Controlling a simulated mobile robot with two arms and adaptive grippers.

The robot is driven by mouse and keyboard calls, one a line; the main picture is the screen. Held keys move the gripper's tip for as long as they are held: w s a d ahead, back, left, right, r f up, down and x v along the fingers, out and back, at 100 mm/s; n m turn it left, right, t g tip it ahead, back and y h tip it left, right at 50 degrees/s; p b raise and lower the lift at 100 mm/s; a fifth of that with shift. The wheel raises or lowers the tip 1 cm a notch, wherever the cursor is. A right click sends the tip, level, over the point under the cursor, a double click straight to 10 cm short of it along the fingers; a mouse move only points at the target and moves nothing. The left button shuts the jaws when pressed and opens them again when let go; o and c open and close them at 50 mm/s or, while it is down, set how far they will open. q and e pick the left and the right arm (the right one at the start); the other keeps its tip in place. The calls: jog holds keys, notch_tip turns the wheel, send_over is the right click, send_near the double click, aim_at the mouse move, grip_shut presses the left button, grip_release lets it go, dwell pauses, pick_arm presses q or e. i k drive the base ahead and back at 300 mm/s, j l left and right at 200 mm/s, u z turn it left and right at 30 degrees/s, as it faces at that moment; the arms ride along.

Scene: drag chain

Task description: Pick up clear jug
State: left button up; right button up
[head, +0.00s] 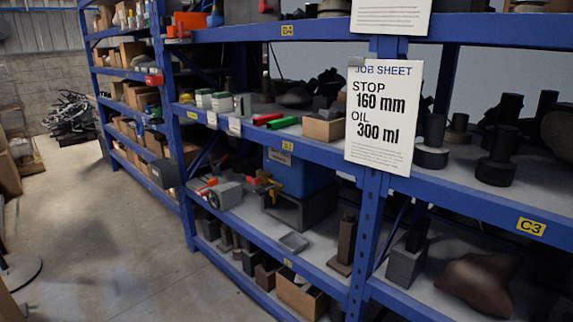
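I cannot make out a clear jug in the head view. A blue container (297,176) stands on the middle shelf, with a red and yellow tap-like fitting (264,184) at its front left. A small grey tray (293,242) lies on the same shelf in front of it, near the shelf edge. A job sheet (384,115) hangs on the rack post and reads stop 160 mm, oil 300 ml. It covers part of the shelves behind it. Neither of my grippers is in view.
Blue shelving (478,206) fills the middle and right, crowded with dark parts and boxes. The concrete floor (115,235) is open at left; dark scrap (72,116) lies far back.

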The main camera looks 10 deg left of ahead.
aim_at(242, 107)
jog(key=i+j+u, duration=0.2)
jog(key=i+u, duration=0.55)
jog(key=i, duration=0.15)
jog(key=i+l+u, duration=0.1)
jog(key=i+u, duration=0.3)
jog(key=i+j+z, duration=0.75)
jog(key=i, duration=0.15)
jog(key=i+j+z, duration=0.35)
jog(key=j, duration=0.1)
